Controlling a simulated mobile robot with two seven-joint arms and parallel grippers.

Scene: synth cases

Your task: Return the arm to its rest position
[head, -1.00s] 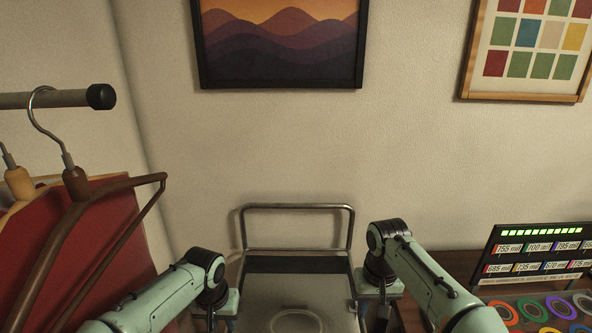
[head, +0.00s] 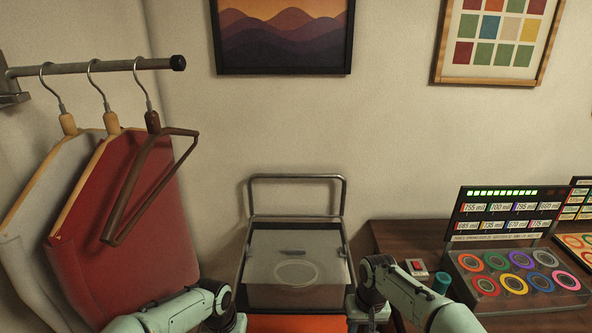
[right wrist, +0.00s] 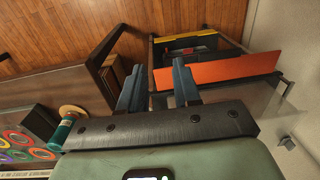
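My left arm (head: 175,312) comes in from the bottom left in the head view. Its wrist bends down beside the cart, and its fingers are below the picture edge. My right arm (head: 408,300) comes in from the bottom right, with its gripper pointing down and its fingers hidden there. In the right wrist view my right gripper (right wrist: 158,84) shows two blue-grey fingers spread apart with nothing between them. It is above the floor, between a wooden table and an orange panel (right wrist: 228,69).
A cart with a metal handle (head: 297,178) and a clear-lidded box (head: 295,298) stands between my arms. Hangers with a red garment (head: 135,235) hang at left. A dark wooden table (head: 400,237) at right holds a display rack (head: 503,222), coloured rings and a teal cylinder (head: 441,282).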

